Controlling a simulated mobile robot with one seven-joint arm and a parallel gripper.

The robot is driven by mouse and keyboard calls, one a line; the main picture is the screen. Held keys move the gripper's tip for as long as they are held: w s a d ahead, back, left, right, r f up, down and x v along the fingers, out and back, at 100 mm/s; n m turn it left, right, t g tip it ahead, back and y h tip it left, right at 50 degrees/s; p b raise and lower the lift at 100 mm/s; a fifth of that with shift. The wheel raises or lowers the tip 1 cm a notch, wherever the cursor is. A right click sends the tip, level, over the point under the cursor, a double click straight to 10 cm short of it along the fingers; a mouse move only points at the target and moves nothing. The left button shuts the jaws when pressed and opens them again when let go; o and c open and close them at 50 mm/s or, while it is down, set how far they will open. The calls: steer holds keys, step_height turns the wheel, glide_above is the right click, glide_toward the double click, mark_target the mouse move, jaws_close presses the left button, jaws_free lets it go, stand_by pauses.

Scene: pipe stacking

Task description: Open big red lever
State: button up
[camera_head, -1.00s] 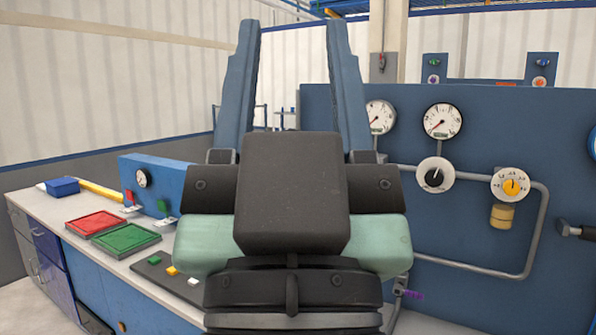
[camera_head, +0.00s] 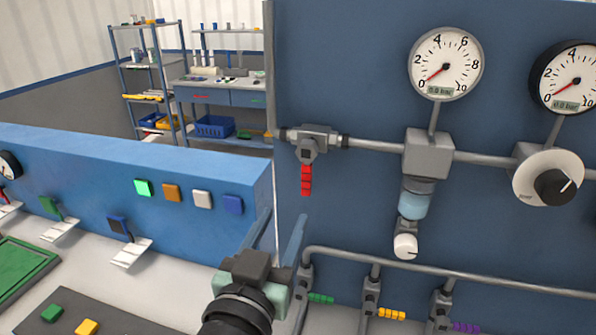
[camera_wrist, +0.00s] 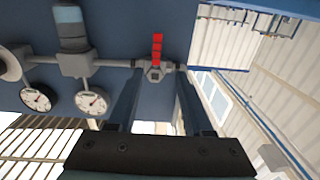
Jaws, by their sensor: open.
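The red lever (camera_head: 306,180) hangs straight down from a grey valve (camera_head: 311,146) on the blue panel, near the panel's left edge. My gripper (camera_head: 281,218) is open and empty, below and slightly left of the lever in the head view, with its two blue fingers pointing up toward the panel. In the wrist view, which looks upside down, the red lever (camera_wrist: 157,48) shows just beyond and between the open fingertips (camera_wrist: 158,82). I see no contact between the fingers and the lever.
Pipes, a blue cup filter (camera_head: 414,200), gauges (camera_head: 446,63) and a dial (camera_head: 548,178) lie right of the lever. Below are small green (camera_head: 321,298), yellow (camera_head: 391,313) and purple (camera_head: 466,327) handles. A blue console (camera_head: 190,190) with buttons stands left of my gripper.

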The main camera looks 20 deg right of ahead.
mark_target(306, 184)
steer(key=p+x, duration=0.1)
steer(key=x, duration=0.2)
steer(key=p+x, duration=0.1)
steer(key=x, duration=0.3)
steer(key=p+x, duration=0.1)
steer(key=x, duration=0.3)
steer(key=shift+d+f, duration=0.3)
steer(key=shift+d, duration=0.05)
steer(key=shift+p+x, duration=0.4)
steer(key=shift+x, duration=0.4)
steer(key=shift+f, duration=0.1)
jaws_close()
